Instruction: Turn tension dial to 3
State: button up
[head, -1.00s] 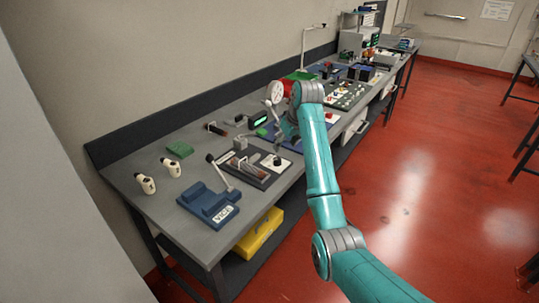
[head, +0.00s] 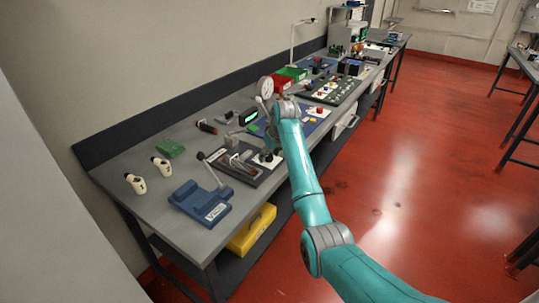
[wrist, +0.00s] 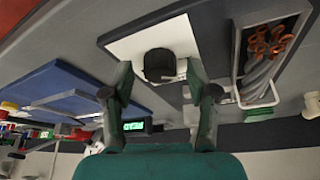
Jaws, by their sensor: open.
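The tension dial (wrist: 159,65) is a black round knob on a white plate (wrist: 120,46) set in a dark panel (wrist: 205,22). In the wrist view it sits between the spread fingers of my gripper (wrist: 160,78), which is open with a gap on each side of the knob. Any scale marks or number on the plate cannot be read. In the head view the dial (head: 267,157) is at the right end of the panel near the bench's front edge, and my gripper (head: 270,142) is just above it, partly hidden by my arm.
A tray of copper-tipped grey cables (wrist: 262,55) lies right of the dial in the wrist view. A blue mat (wrist: 65,90) and a small green display (wrist: 134,126) are nearby. A blue vice (head: 200,205) and a round white gauge (head: 265,87) stand on the bench.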

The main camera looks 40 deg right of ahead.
jog(key=shift+c, duration=0.2)
grip_shut()
jog(key=shift+m, duration=0.4)
jog(key=m+h, duration=0.1)
jog(key=m, duration=0.2)
jog(key=shift+a+m+h, duration=0.15)
jog(key=shift+m+h, duration=0.25)
jog(key=m+h, duration=0.1)
jog(key=m, duration=0.1)
jog(key=m+g, duration=0.1)
jog(key=m, duration=0.2)
jog(key=shift+w+g+h, duration=0.15)
jog(key=shift+g+h, duration=0.15)
jog(key=shift+h, duration=0.1)
jog(key=m+g, duration=0.1)
jog(key=m, duration=0.2)
jog(key=m+g, duration=0.1)
jog(key=m, duration=0.1)
jog(key=shift+w+a+m+h, duration=0.1)
jog(key=shift+m+h, duration=0.3)
jog(key=shift+m+g, duration=0.8)
jog(key=shift+m, duration=1.1)
